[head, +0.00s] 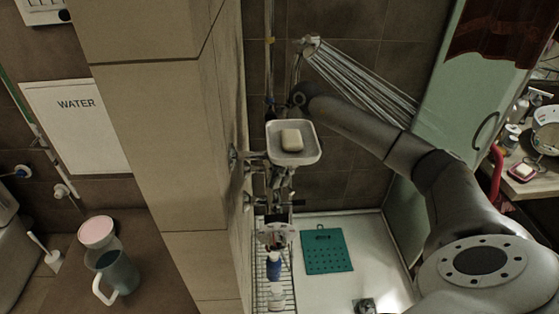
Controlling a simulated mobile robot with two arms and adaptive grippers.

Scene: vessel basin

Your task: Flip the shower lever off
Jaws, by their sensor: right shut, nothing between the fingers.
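The shower head (309,43) is at the top centre, and pale streams (358,80) fan from it down to the right, like running water. Metal shower fittings (247,201) sit on the tiled wall edge, below the soap dish (312,157). I cannot clearly make out the lever among them. My right arm reaches in from the right and bends down behind the soap dish. My right gripper (281,188) is below the dish, close to the fittings, shut and empty. The dish partly hides it, and I cannot tell whether it touches the lever. My left gripper is out of view.
A soap bar (291,140) lies in the dish. A wire rack (261,290) with a blue bottle (274,266) is below. A green mat (327,251) lies on the white shower tray (379,245). A glass panel (436,105) stands at right, and a tiled pillar (178,130) at left.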

